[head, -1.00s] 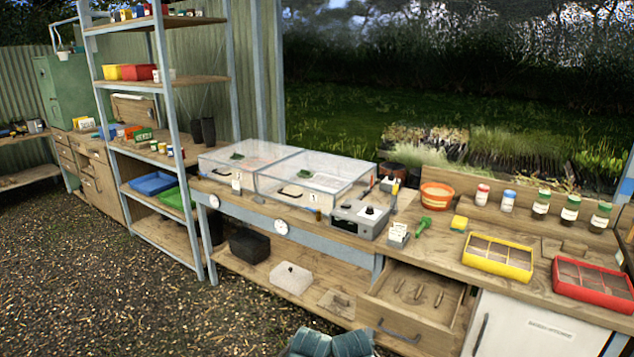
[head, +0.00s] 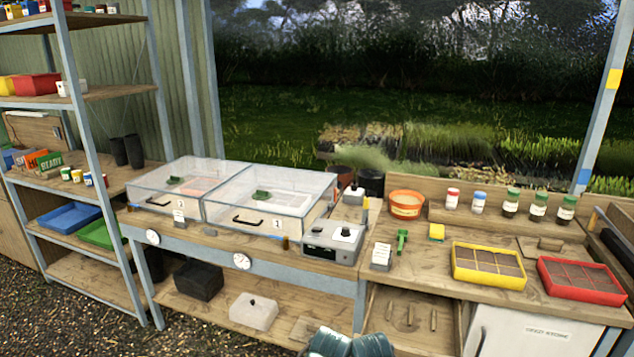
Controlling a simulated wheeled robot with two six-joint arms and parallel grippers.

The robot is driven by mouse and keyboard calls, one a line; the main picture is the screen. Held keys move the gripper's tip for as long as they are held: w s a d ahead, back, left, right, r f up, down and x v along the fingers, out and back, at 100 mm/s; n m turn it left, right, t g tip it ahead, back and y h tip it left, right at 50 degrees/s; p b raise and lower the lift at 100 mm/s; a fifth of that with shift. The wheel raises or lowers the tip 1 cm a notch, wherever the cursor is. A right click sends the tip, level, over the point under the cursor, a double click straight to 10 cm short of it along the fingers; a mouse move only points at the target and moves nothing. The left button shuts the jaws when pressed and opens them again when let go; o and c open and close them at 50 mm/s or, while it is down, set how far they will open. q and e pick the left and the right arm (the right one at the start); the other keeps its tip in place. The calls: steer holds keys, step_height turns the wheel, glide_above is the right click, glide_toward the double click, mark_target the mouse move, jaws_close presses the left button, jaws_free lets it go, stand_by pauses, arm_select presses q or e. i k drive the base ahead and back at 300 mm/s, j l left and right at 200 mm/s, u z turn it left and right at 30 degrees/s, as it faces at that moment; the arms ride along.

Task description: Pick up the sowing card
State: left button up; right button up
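A small grey holder with white printed cards (head: 381,256) stands on the wooden bench, between the grey control box and a green hand tool. It is the likeliest sowing card, but its print is too small to read. Small white tags also stand by the two clear-lidded boxes, one at the left box (head: 179,217) and one at the right box (head: 277,224). Neither of my grippers shows in the head view. Only teal rounded parts, probably mine, show at the bottom edge, well below the bench top.
The grey control box (head: 333,242) stands left of the cards. The green tool (head: 402,241), yellow sponge (head: 437,232), yellow tray (head: 489,265) and red tray (head: 584,280) lie to the right. An open drawer (head: 409,325) juts out below. Shelving (head: 103,190) stands left.

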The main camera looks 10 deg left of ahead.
mark_target(180, 216)
steer(key=i+j, duration=0.15)
steer(key=j, duration=0.2)
steer(key=i+j+z, duration=0.1)
steer(key=i+j, duration=0.25)
steer(key=j, duration=0.3)
steer(key=i+j+z, duration=0.1)
steer(key=j, duration=0.25)
steer(key=i+j, duration=0.2)
steer(key=j, duration=0.15)
steer(key=i+j+z, duration=0.1)
steer(key=j, duration=0.3)
steer(key=i+j, duration=0.15)
steer(key=j, duration=0.2)
steer(key=i+j, duration=0.15)
steer(key=j, duration=0.2)
steer(key=i+j, duration=0.15)
steer(key=j, duration=0.25)
steer(key=i+j, duration=0.1)
steer(key=j, duration=0.25)
steer(key=i+j, duration=0.15)
steer(key=j, duration=0.2)
